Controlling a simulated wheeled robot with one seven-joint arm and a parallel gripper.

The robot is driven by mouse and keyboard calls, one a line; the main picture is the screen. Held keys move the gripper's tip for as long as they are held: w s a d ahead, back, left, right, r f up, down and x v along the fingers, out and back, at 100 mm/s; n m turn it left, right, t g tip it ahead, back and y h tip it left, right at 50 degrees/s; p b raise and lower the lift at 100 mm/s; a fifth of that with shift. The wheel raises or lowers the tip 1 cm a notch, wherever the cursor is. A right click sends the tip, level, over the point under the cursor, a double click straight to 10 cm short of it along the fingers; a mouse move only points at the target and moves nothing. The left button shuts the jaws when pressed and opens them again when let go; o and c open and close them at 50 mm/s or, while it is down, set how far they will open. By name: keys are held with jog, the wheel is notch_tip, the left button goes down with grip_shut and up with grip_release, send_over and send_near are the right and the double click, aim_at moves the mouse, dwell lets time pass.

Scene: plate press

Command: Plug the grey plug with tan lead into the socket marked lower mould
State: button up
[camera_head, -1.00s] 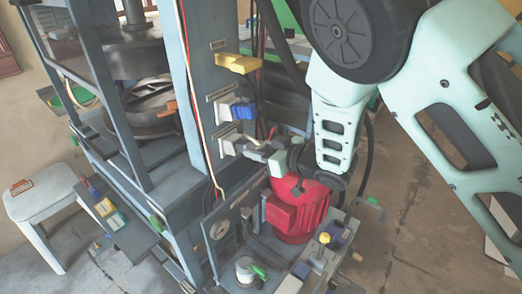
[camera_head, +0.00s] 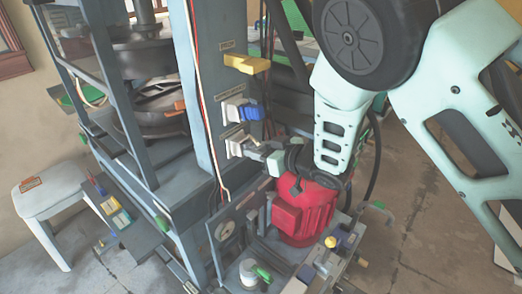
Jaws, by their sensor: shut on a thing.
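A grey column carries three stacked, labelled sockets. A yellow plug (camera_head: 247,64) sits at the top one and a blue plug (camera_head: 248,112) at the middle one. The bottom socket (camera_head: 234,143) is pale, and its label is too small to read. My gripper (camera_head: 256,149) is directly to the right of the bottom socket, shut on a small grey thing that looks like the grey plug. The plug is mostly hidden by the fingers, and its tan lead cannot be made out. I cannot tell whether the plug touches the socket or is in it.
A red motor (camera_head: 303,208) stands just below my gripper, on a bench with a gauge (camera_head: 227,229) and small fittings. The blue plug is close above. Thin leads (camera_head: 196,90) run down the column. A white stool (camera_head: 55,196) stands at the left. Open floor lies at the right.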

jog(key=shift+w+a, duration=0.15)
jog(key=o, duration=1.1)
jog(key=shift+f, duration=0.1)
jog(key=b+v, duration=0.2)
jog(key=v, duration=1.5)
jog(key=s+d+r+m+g+h+p, duration=0.1)
jog(key=s+r+g+h+p, duration=0.1)
jog(key=s, duration=0.5)
jog(key=s+d+r+m+g+h+p, duration=0.1)
jog(key=s+r+g+h, duration=0.3)
jog(key=s, duration=0.4)
jog(key=s+d+r+g+h+p, duration=0.2)
jog(key=s+r+g+h+p, duration=0.1)
jog(key=s, duration=0.5)
jog(key=shift+m+h+p, duration=0.4)
jog(key=shift+h+p, duration=0.1)
jog(key=shift+h, duration=0.6)
